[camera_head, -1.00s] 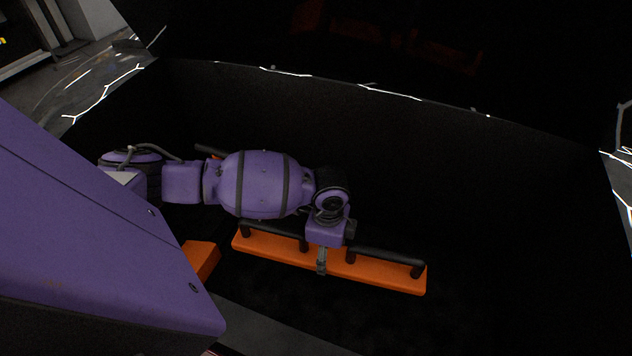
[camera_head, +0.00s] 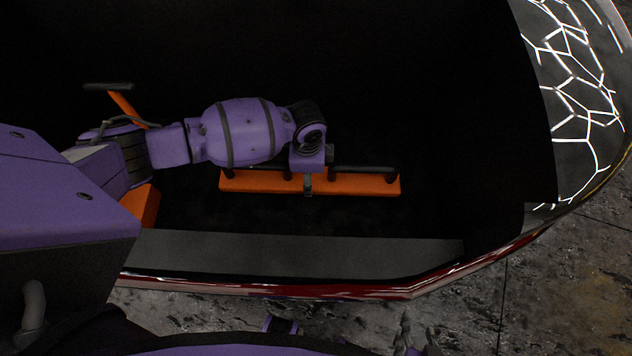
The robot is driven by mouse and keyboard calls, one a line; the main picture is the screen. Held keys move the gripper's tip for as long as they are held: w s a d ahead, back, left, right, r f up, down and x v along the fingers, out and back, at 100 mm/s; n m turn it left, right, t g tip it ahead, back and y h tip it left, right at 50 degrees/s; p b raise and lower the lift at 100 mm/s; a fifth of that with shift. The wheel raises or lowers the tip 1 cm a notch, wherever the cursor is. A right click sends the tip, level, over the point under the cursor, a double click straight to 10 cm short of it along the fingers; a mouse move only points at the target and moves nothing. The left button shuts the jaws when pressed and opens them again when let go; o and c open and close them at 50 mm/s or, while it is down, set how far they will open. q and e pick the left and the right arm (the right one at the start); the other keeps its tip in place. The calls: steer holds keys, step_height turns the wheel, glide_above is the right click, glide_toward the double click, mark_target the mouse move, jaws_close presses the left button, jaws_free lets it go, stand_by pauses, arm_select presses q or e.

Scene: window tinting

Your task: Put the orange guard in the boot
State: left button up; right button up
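The orange guard (camera_head: 345,184), a long bar with black handles along its top edge, lies inside the dark boot (camera_head: 300,248). My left gripper (camera_head: 308,186) is at the middle of the guard, between two handles, with one finger over the orange face. Its other finger is hidden, so I cannot tell whether it grips the guard or whether the guard rests on the boot floor. Grey fingers that look like my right gripper (camera_head: 416,336) show at the bottom edge, outside the boot, partly cut off; their opening is unclear.
Another orange piece (camera_head: 144,205) and an orange strip (camera_head: 122,106) with a black handle show at the left, partly behind my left arm. The red sill (camera_head: 330,291) edges the boot in front. Dark room lies right of the guard.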

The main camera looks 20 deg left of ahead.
mark_target(316, 183)
arm_select(q)
steer(key=shift+w+d+f, duration=0.25)
steer(key=shift+d+f, duration=0.55)
steer(key=shift+f, duration=0.05)
steer(key=shift+d+f+b, duration=0.2)
steer(key=shift+f+b, duration=0.2)
steer(key=shift+f, duration=1.3)
steer(key=shift+f, duration=0.15)
steer(key=o, duration=1.7)
steer(key=shift+f, duration=0.1)
steer(key=shift+o, duration=0.2)
steer(key=shift+r, duration=0.5)
step_height(316, 183, up, 12)
steer(key=shift+f+p, duration=0.25)
steer(key=shift+p, duration=0.7)
